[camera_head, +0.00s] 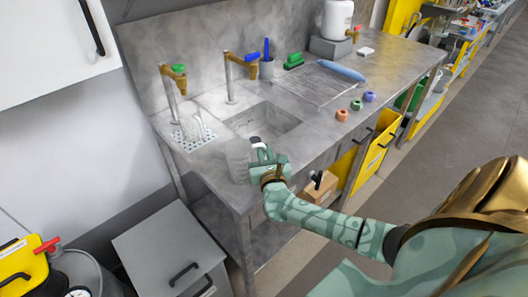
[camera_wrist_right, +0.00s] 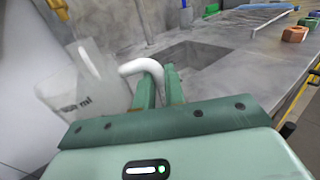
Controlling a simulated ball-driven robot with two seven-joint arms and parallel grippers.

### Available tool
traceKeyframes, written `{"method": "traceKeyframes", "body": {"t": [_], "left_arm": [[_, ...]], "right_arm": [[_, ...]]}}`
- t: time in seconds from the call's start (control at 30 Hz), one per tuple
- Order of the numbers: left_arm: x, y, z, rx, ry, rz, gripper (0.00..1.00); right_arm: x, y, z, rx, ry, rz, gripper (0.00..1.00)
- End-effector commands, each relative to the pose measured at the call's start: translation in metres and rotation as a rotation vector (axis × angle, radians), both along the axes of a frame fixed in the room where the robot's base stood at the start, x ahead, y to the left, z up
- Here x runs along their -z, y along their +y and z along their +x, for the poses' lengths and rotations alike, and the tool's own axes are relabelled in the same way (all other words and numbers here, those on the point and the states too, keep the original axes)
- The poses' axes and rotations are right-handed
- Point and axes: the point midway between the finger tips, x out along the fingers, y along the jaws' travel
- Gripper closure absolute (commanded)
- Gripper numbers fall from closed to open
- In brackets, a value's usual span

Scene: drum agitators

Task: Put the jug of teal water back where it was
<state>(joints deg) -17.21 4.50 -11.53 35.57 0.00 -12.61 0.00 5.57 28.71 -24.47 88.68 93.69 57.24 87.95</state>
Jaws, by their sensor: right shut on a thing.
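A clear jug (camera_head: 237,160) is at the counter's front, left of the sink. In the right wrist view the jug (camera_wrist_right: 85,92) is pale and see-through, with a dark "ml" mark and a white handle. My right gripper (camera_head: 262,157) is shut on that handle; the fingers (camera_wrist_right: 160,88) show around it in the wrist view. No teal colour shows in the jug. I cannot tell whether its base touches the counter. A second clear vessel (camera_head: 196,127) stands on a perforated mat (camera_head: 180,139) at the back left. My left gripper is not in view.
The sink basin (camera_head: 264,119) is right of the jug, with taps (camera_head: 229,72) behind. A ribbed drainer (camera_head: 312,86), a blue cloth (camera_head: 341,70) and small coloured rings (camera_head: 342,114) are farther right. A white container (camera_head: 336,20) stands at the back. Bare counter lies between mat and jug.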

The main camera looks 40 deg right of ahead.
Motion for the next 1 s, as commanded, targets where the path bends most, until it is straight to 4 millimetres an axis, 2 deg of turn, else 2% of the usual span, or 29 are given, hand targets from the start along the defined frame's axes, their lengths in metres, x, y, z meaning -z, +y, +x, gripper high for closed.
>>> {"method": "traceKeyframes", "body": {"t": [0.03, 0.1, 0.47, 0.57, 0.8, 1.0], "left_arm": [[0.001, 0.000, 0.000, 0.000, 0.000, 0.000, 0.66], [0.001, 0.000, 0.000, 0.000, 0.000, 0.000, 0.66], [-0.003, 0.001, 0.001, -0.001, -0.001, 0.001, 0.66], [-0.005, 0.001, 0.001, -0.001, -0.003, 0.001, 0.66], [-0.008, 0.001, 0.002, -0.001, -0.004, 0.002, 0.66], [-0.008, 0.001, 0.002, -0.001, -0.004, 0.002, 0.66]], "right_arm": [[0.002, 0.000, 0.000, 0.000, 0.001, 0.000, 0.80], [0.001, 0.000, 0.000, 0.000, 0.001, 0.000, 0.67], [-0.003, 0.002, -0.003, -0.001, 0.002, 0.001, 0.67], [-0.001, 0.010, -0.019, -0.001, 0.004, 0.004, 0.67], [-0.001, 0.036, -0.070, -0.001, 0.004, 0.004, 0.67], [-0.002, 0.051, -0.099, 0.000, 0.001, 0.000, 0.67]]}}
